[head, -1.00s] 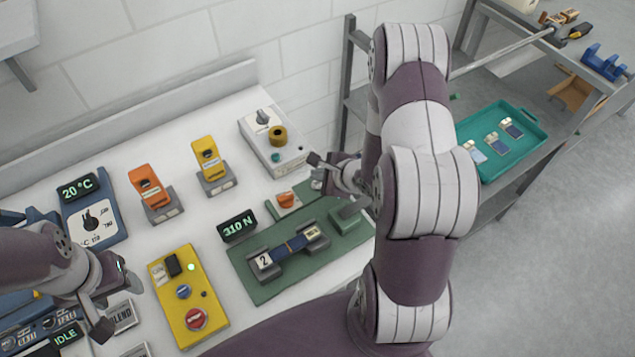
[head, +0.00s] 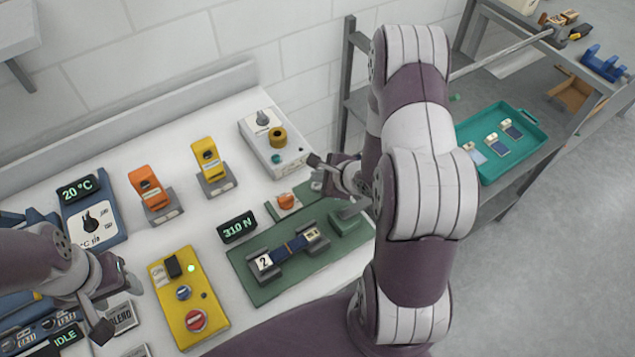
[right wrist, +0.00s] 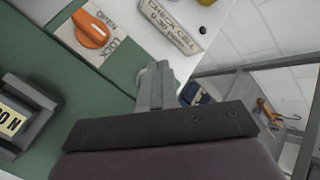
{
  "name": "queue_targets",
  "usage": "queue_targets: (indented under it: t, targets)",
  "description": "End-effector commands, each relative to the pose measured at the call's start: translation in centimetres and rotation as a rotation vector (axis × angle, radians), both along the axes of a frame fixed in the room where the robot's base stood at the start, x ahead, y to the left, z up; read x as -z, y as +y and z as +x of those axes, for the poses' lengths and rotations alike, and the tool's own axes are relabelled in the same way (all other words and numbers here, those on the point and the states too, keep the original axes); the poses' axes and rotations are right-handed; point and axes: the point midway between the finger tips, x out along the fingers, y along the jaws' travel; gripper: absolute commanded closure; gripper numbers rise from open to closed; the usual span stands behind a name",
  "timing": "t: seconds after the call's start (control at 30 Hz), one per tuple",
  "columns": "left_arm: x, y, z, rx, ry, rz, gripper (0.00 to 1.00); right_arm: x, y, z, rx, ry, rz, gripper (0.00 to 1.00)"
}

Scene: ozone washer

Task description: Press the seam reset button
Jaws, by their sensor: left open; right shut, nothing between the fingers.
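No label reading seam reset is legible, so I cannot tell which button it is. A pale box at the back has a teal button (head: 276,158). My left gripper (head: 116,300) is open and empty, just left of the yellow box. My right gripper (head: 318,172) is shut and empty near the back right of the green fixture (head: 270,288); its closed fingers also show in the right wrist view (right wrist: 156,90).
An orange OPEN/LOCK knob (right wrist: 91,29) sits beside a CHECK CELL plate (right wrist: 172,25). The green fixture holds a dark strip (head: 290,247) between grey clamps, beside a 310 N display (head: 237,229). Orange (head: 148,190) and yellow (head: 208,162) upright devices stand behind. A teal tray (head: 535,150) is at right.

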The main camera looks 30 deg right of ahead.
Motion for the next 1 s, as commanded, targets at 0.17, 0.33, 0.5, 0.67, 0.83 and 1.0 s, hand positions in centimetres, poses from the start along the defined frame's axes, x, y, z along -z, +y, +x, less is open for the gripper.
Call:
queue_targets:
  t: [0.17, 0.33, 0.5, 0.67, 0.83, 1.0]
  targets:
    - [0.00, 0.00, 0.00, 0.000, 0.000, 0.000, 0.43, 0.00, 0.00, 0.00, 0.000, 0.000, 0.000, 1.00]
    - [0.00, 0.00, 0.00, 0.000, 0.000, 0.000, 0.43, 0.00, 0.00, 0.00, 0.000, 0.000, 0.000, 1.00]
    - [0.00, 0.00, 0.00, 0.000, 0.000, 0.000, 0.43, 0.00, 0.00, 0.00, 0.000, 0.000, 0.000, 1.00]
    - [-0.01, 0.00, 0.00, 0.000, 0.000, 0.000, 0.43, 0.03, 0.00, -0.01, 0.000, 0.000, 0.000, 1.00]
    - [-0.07, 0.00, 0.00, 0.000, 0.000, 0.000, 0.43, 0.55, 0.01, -0.03, 0.000, 0.002, 0.001, 1.00]
    - [-0.09, 0.00, 0.00, 0.000, 0.000, 0.000, 0.43, 0.85, 0.01, -0.02, 0.001, 0.000, 0.001, 1.00]
